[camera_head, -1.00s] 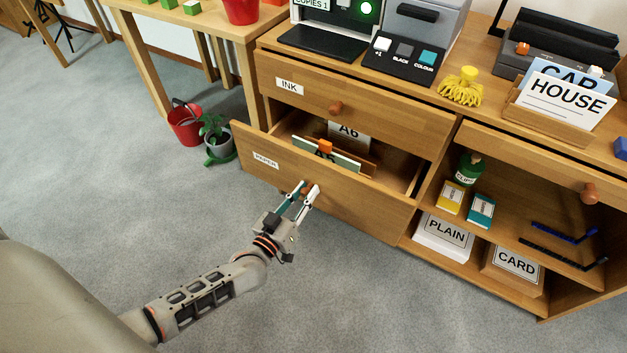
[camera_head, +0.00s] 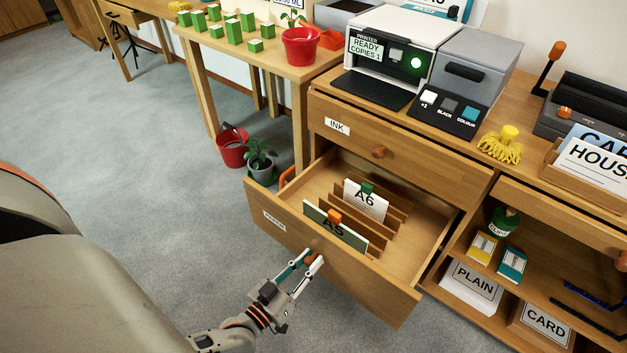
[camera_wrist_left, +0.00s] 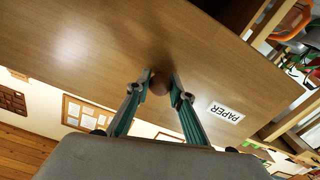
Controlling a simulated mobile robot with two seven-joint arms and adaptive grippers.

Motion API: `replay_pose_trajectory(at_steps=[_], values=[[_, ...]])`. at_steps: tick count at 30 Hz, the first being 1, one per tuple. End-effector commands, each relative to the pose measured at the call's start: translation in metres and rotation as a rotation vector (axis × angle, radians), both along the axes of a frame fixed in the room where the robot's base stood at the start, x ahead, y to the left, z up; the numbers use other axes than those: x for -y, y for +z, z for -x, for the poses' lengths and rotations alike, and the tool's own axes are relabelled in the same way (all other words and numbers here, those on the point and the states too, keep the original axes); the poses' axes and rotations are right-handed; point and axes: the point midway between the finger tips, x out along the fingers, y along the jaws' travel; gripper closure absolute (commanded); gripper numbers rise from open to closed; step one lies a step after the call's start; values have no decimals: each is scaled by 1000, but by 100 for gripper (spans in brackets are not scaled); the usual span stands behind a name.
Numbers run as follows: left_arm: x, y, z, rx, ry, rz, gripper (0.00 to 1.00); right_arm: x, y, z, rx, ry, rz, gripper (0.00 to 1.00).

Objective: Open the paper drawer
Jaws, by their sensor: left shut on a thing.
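The paper drawer (camera_head: 352,268) is the lower drawer of the wooden cabinet, and it stands well out of the cabinet. Its label reads PAPER in the left wrist view (camera_wrist_left: 226,112). Inside are wooden dividers with an A5 card (camera_head: 335,228) under an orange tab and an A6 card (camera_head: 366,200) under a green tab. My left gripper (camera_head: 312,261) is at the drawer front, shut on the round wooden knob (camera_wrist_left: 159,84), with a finger on each side of it. My right gripper is not in view.
The ink drawer (camera_head: 398,145) above is closed. A red bucket (camera_head: 232,149) and a potted plant (camera_head: 260,160) stand on the floor left of the drawer. A printer (camera_head: 401,52) sits on top. Open carpet (camera_head: 150,150) lies in front and to the left.

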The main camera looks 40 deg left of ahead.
Motion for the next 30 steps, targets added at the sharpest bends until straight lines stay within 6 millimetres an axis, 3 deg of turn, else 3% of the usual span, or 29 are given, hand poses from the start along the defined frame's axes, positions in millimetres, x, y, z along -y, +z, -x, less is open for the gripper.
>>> replay_pose_trajectory(at_steps=[14,15,16,26,30], values=[[1,-1,4,-3,-2,-1,100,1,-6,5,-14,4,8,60],[1,-1,4,-3,-2,-1,68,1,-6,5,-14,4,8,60],[1,-1,4,-3,-2,-1,61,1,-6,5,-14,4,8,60],[0,-1,4,-1,0,0,61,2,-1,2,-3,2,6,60],[0,-1,15,-3,0,0,61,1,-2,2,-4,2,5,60]])
